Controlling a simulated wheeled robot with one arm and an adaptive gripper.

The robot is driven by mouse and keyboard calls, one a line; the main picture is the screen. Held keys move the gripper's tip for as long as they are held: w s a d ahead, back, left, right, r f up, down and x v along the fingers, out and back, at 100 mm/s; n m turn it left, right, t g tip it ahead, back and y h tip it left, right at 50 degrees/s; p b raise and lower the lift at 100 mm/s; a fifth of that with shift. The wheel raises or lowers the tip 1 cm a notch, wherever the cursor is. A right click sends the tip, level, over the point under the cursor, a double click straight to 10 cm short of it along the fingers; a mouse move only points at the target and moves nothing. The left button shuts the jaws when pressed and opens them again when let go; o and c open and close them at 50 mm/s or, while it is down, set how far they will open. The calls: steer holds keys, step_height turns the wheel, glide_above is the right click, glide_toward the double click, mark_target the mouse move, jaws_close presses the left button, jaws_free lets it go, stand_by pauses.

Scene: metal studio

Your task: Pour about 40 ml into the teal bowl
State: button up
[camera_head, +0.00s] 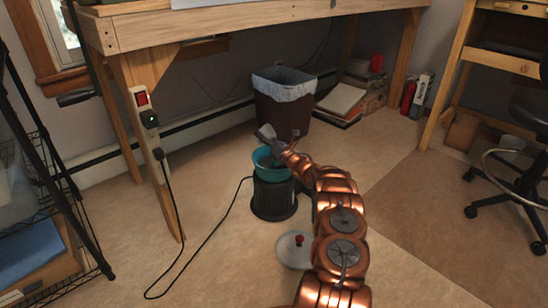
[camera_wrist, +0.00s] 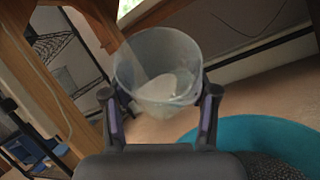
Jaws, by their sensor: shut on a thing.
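The teal bowl (camera_head: 262,158) sits on top of a dark round stand (camera_head: 273,200) on the floor. In the wrist view the bowl's teal rim (camera_wrist: 245,128) shows at the lower right, with a dark speckled area below it that I cannot make out. My gripper (camera_wrist: 160,103) is shut on a clear cup (camera_wrist: 155,55), one finger on each side. Something pale shows low inside the cup; I cannot tell how much liquid it is. In the head view my gripper (camera_head: 269,138) is just above the bowl, and the cup is too small to make out clearly.
A pale lid with a red knob (camera_head: 294,250) lies on the floor beside my arm. A lined waste bin (camera_head: 284,112) stands behind the bowl. A black cable (camera_head: 205,248) runs along the floor from the stand. A wooden bench leg (camera_head: 152,160) and wire shelf are left.

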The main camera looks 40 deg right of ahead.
mark_target(263, 129)
steer(key=shift+r+m+t, duration=0.4)
steer(key=shift+r+t, duration=0.1)
steer(key=shift+r, duration=0.15)
steer(key=shift+w+a+r, duration=0.1)
steer(key=shift+w, duration=0.05)
steer(key=shift+w+a+r, duration=0.1)
steer(key=shift+w+a, duration=0.05)
steer(key=shift+w+r+m+t+h+p, duration=0.15)
steer(key=shift+r+m+t+h+p, duration=0.2)
steer(key=shift+r, duration=0.35)
steer(key=shift+r+p, duration=0.3)
steer(key=shift+r, duration=0.1)
steer(key=shift+w+a+r+m+t+p, duration=0.25)
steer(key=shift+w+r+m+t+p, duration=0.15)
steer(key=shift+r, duration=0.2)
steer(key=shift+w+a+r+m+h, duration=0.2)
steer(key=shift+a+m+h, duration=0.05)
steer(key=shift+a+h, duration=0.1)
steer(key=shift+r+p, duration=0.1)
steer(key=shift+p, duration=0.2)
